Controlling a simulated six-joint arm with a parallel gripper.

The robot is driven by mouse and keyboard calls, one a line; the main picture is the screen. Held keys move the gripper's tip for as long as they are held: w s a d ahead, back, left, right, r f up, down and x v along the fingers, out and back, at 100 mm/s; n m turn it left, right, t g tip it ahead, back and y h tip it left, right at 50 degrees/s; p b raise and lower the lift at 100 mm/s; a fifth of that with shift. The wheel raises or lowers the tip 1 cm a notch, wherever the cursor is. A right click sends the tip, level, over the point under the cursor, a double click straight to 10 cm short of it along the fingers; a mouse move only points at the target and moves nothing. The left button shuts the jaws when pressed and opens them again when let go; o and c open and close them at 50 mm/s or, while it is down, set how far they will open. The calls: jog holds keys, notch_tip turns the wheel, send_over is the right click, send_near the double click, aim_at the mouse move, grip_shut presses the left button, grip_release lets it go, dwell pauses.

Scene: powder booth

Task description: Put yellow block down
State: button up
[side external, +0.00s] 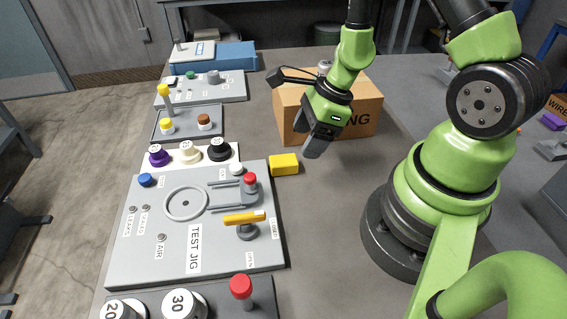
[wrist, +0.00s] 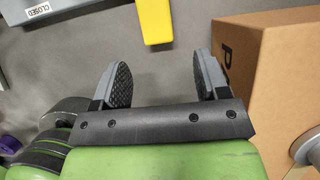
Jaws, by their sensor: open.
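The yellow block (side external: 284,164) lies on the grey table, close to the right edge of the test jig board. In the wrist view the yellow block (wrist: 155,20) shows at the top, beyond the fingertips and apart from them. My gripper (side external: 316,146) is above the table, to the right of the block and in front of the cardboard box. In the wrist view my gripper (wrist: 162,72) has its two dark ridged pads spread wide with nothing between them.
The cardboard box (side external: 360,110) stands right beside my gripper and also shows in the wrist view (wrist: 275,75). The test jig board (side external: 150,250), with knobs and a yellow lever (side external: 244,217), fills the left. Bare table lies in front of the block.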

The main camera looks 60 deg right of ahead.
aim_at(294, 158)
jog(key=shift+x, duration=2.8)
jog(key=shift+a, duration=0.1)
jog(key=shift+c, duration=0.5)
jog(key=shift+r, duration=0.1)
jog(key=c, duration=1)
jog(key=shift+r, duration=0.1)
